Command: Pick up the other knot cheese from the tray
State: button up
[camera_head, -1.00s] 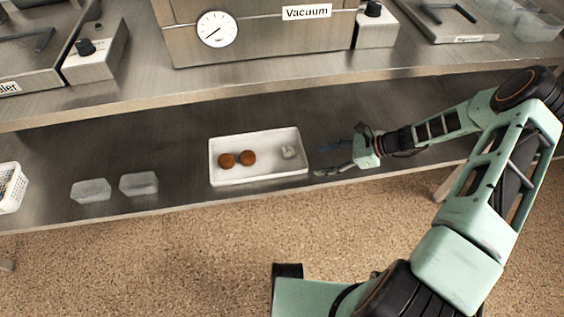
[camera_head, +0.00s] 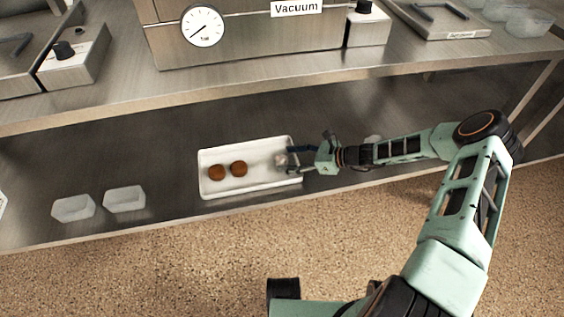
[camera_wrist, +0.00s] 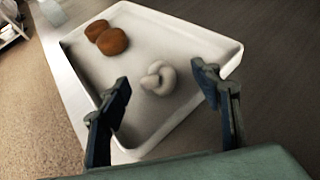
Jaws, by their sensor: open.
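The white knot cheese (camera_wrist: 158,79) lies in the white tray (camera_wrist: 72,42), near one end, in the wrist view. In the head view the knot cheese (camera_head: 282,160) shows at the right end of the tray (camera_head: 248,187), partly covered by my gripper (camera_head: 290,160). My gripper (camera_wrist: 166,82) is open in the wrist view, with one dark finger on each side of the knot cheese. I see a gap between each finger and the cheese. Only one knot cheese shows in the tray.
Two brown round pieces (camera_head: 216,172) (camera_head: 238,168) lie in the tray's left half. Two translucent containers (camera_head: 73,208) (camera_head: 125,199) stand left of the tray on the lower shelf. The upper shelf (camera_head: 180,88) with the vacuum machine (camera_head: 240,35) is above and behind.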

aim_at(286, 159)
jog(key=x, duration=0.3)
jog(key=shift+a+f+b, duration=0.1)
jog(key=shift+b, duration=0.25)
jog(key=c, duration=1.2)
